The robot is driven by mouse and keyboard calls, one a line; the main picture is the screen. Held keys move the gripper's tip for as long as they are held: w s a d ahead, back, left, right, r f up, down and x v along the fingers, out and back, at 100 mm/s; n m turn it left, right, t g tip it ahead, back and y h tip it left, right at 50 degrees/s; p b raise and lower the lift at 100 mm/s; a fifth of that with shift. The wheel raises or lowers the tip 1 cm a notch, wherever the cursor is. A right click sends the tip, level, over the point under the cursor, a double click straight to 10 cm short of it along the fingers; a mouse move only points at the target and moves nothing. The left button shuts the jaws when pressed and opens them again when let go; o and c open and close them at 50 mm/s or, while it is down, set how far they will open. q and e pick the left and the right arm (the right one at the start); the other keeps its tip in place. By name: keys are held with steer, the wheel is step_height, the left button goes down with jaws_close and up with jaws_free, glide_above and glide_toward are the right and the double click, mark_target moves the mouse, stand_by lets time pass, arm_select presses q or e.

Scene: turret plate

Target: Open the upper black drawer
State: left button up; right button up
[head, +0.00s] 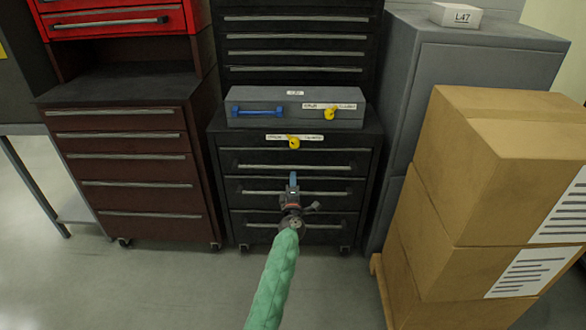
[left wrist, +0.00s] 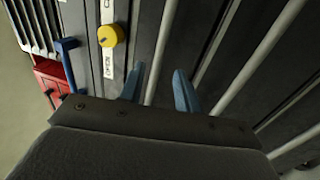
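The black lower cabinet (head: 364,150) stands in the middle of the head view. Its upper drawer (head: 245,156) is shut, with a long horizontal metal handle (head: 258,166) across it. My left gripper (head: 293,176) is in front of this drawer, just below the handle in the picture. In the left wrist view, the left gripper (left wrist: 160,86) has two blue fingers standing apart. The upper drawer's handle (left wrist: 162,60) passes between them in the picture; the fingers do not clamp it, and the remaining distance is unclear. My right gripper is not in view.
A yellow knob (head: 294,143) sits on a labelled strip above the drawer; it also shows in the left wrist view (left wrist: 110,35). A grey case (head: 262,112) with a blue handle lies on top. Cardboard boxes (head: 440,190) stack at right, a dark red cabinet (head: 130,170) at left.

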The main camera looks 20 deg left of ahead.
mark_target(294, 167)
arm_select(q)
steer(key=shift+x, duration=3.65)
jaws_close()
